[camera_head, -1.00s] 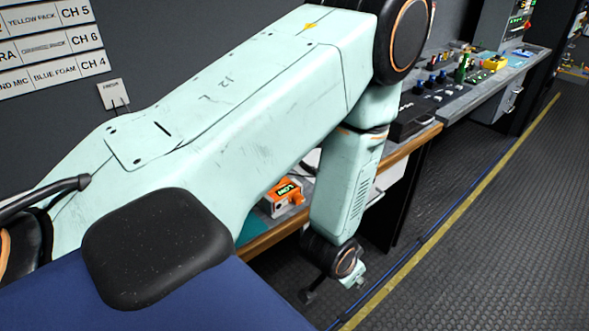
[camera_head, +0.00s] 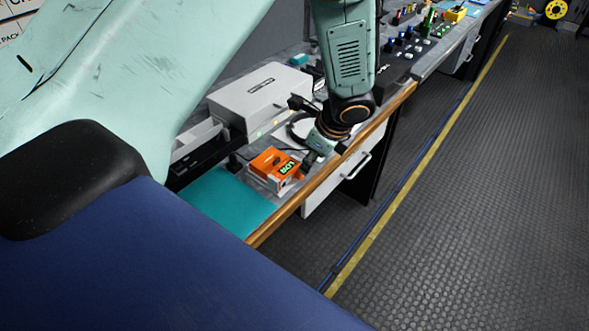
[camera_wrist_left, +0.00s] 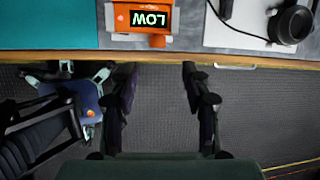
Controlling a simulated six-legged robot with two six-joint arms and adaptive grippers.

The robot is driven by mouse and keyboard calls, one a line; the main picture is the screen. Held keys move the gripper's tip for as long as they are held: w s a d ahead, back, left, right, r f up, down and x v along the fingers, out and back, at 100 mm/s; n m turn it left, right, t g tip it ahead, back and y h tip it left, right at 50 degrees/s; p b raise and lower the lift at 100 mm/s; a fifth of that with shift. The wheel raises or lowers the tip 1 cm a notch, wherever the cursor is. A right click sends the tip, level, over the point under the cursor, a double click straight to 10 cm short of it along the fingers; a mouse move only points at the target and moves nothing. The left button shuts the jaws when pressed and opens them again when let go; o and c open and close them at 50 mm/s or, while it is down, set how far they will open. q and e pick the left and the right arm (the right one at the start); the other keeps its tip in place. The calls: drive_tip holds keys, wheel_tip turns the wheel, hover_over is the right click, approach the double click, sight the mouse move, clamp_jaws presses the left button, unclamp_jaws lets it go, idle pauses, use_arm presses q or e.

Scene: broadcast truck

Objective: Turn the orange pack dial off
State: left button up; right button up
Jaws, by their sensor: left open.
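The orange pack (camera_head: 272,161) lies on the desk near its wooden front edge, with a green-lit display. In the left wrist view the orange pack (camera_wrist_left: 121,19) is at the top, and its display reads LOW upside down. A small orange block (camera_wrist_left: 158,41) sticks out at its near side; I cannot tell whether it is the dial. My left gripper (camera_head: 312,160) is just right of the pack in the head view. In the wrist view the left gripper (camera_wrist_left: 160,78) is open and empty, its fingers short of the desk edge and apart from the pack. My right gripper is not in view.
A teal mat (camera_head: 228,203) lies left of the pack. A grey box (camera_head: 260,100) stands behind it. Headphones (camera_wrist_left: 290,22) lie to its right. The desk's wooden edge (camera_head: 331,171) borders open floor (camera_head: 470,220). A control panel (camera_head: 415,45) stands farther back.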

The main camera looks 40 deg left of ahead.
sight(300, 175)
use_arm(q)
drive_tip(key=shift+m, duration=0.3)
drive_tip(key=x, duration=0.3)
drive_tip(key=b+x, duration=0.1)
drive_tip(key=x, duration=0.3)
drive_tip(key=shift+s+a, duration=0.2)
drive_tip(key=shift+s, duration=0.05)
drive_tip(key=shift+w+f, duration=0.15)
drive_tip(key=shift+f, duration=0.25)
drive_tip(key=shift+c, duration=0.2)
drive_tip(key=shift+a, duration=0.15)
drive_tip(key=c, duration=0.8)
clamp_jaws()
